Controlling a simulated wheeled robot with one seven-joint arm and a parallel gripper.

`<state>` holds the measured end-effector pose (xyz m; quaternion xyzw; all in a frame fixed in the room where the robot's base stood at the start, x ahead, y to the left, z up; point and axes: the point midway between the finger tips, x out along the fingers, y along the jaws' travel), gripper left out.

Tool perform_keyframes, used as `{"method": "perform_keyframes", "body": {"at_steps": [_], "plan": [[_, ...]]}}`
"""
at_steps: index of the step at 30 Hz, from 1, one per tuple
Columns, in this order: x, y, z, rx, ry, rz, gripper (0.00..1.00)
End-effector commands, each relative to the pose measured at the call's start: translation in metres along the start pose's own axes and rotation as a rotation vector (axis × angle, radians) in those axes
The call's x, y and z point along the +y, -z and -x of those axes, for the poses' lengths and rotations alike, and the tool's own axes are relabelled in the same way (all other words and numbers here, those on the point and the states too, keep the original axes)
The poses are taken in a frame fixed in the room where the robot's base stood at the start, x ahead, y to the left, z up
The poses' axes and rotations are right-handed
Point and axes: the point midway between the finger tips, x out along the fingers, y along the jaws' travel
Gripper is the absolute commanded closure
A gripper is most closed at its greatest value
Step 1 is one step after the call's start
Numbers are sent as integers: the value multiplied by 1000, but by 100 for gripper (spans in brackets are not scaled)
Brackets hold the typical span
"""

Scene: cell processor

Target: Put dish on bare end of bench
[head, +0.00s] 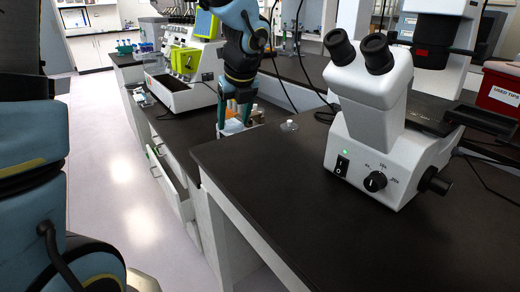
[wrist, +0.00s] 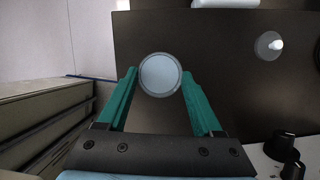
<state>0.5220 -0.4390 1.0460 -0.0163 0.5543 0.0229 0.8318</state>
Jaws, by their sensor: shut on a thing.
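The dish (wrist: 160,74) is a round, pale grey-blue disc with a light rim. In the wrist view it sits between the teal fingertips of my gripper (wrist: 160,78), which is shut on it. In the head view my gripper (head: 234,112) points down near the far left corner of the near dark bench (head: 270,190); I cannot clearly make out the dish there. The wrist view shows the dark bench top (wrist: 225,95) beneath the dish. I cannot tell how high the dish is above it.
A white microscope (head: 375,110) stands on the right of the bench. A small clear round item with a white knob (head: 289,125) lies near the gripper. A red box (head: 500,90) is at the far right. The bench's near left part is clear; an open drawer (head: 172,180) juts out beyond it.

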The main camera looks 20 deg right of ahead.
Motion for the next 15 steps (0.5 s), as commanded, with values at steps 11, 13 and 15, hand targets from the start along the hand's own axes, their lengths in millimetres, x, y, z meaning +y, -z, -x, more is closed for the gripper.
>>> {"method": "perform_keyframes", "body": {"at_steps": [11, 13, 15], "plan": [[-25, 30, 10, 5, 114, -286, 100], [-25, 35, -2, 6, 114, -289, 100], [-25, 40, -15, 5, 114, -288, 100]]}}
